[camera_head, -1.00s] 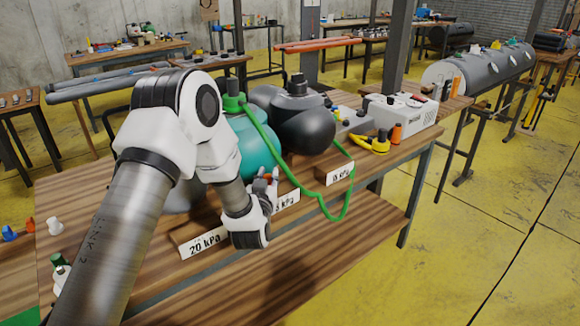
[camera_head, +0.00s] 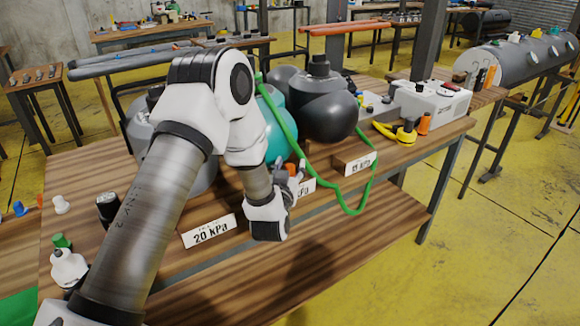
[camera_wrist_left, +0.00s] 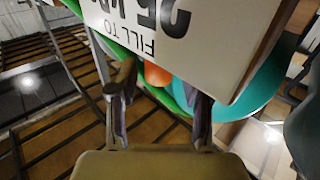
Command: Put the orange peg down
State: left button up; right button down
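The orange peg (camera_head: 290,169) shows as a small orange piece just behind the fingers of my left gripper (camera_head: 290,181), by the teal boat (camera_head: 276,120). In the left wrist view an orange shape (camera_wrist_left: 157,74) appears between the tips of my left gripper (camera_wrist_left: 160,85), partly covered by a white sign (camera_wrist_left: 215,35) reading "FILL TO 25". The fingers stand apart, with gaps visible beside the orange. What the peg rests on is hidden. My right gripper is not in view.
A "20 kPa" sign (camera_head: 210,231) and another sign (camera_head: 354,163) stand along the bench front. A green hose (camera_head: 338,199) loops over the edge. The lower shelf (camera_head: 345,250) is bare.

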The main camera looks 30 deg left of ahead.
pick_arm(q)
jog(key=shift+s+d, duration=0.15)
jog(key=shift+s, duration=0.15)
jog(key=b+v, duration=0.2)
jog(key=v, duration=0.9)
jog(key=s+d+f+m+g+h, duration=0.1)
jog(key=s+d+f+g+h, duration=0.35)
jog(key=f, duration=0.75)
jog(key=s+d+f+m+g+h, duration=0.15)
jog(key=s+f+g, duration=0.45)
jog(key=f, duration=0.6)
jog(key=s+d+f+g, duration=0.1)
jog(key=s+f+g, duration=0.2)
jog(key=s, duration=0.5)
jog(key=s+d+f+m+g+h, duration=0.1)
jog(key=s+d+f+g, duration=0.1)
jog(key=s+f, duration=0.3)
jog(key=s+g, duration=0.1)
jog(key=s, duration=0.2)
jog(key=shift+d, duration=0.3)
jog(key=shift+f+m, duration=0.15)
jog(key=shift+m, duration=0.1)
